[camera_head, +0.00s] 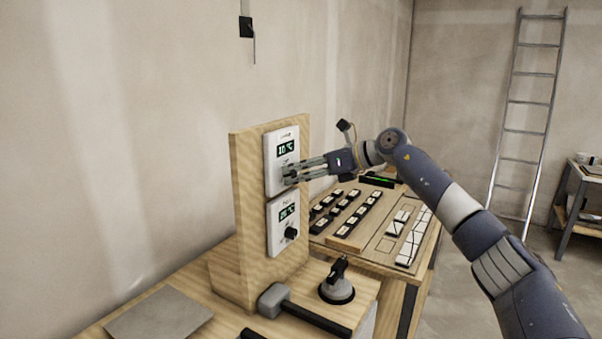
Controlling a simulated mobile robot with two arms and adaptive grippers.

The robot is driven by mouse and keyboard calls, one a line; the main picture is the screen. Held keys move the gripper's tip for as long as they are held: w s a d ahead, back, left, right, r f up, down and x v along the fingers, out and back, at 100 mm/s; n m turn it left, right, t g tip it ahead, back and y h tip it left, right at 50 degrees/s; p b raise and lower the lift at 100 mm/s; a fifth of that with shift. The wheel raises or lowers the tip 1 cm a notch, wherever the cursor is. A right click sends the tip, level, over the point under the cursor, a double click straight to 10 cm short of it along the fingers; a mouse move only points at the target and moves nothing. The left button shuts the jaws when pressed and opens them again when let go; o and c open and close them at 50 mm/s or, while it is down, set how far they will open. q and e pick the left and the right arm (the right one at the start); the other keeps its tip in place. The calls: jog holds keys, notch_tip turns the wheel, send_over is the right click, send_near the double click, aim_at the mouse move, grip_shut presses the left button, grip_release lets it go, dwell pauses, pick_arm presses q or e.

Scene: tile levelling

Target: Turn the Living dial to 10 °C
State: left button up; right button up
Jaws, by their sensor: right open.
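The upper thermostat (281,146) is a white panel on the upright wooden board, with a green display that appears to read 10 °C. Its printed label is too small to read surely as Living. My right gripper (291,174) is at this panel's lower part, fingers around or right beside its dial, which they mostly hide. The fingers look apart; I cannot tell whether they touch the dial. The lower thermostat (274,237) has a green display that looks like 20 °C and a black dial (291,233). My left gripper is not in view.
The wooden board (247,190) stands on a workbench holding a mallet (300,308), a black suction cup (337,288) and a grey tile (158,314). Behind is a table with several black and white pieces (360,215). A ladder (530,110) leans at the right.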

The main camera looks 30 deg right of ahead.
jog(key=shift+s+d+r, duration=0.1)
jog(key=v, duration=1.1)
jog(key=shift+s+d, duration=0.2)
jog(key=shift+s, duration=0.1)
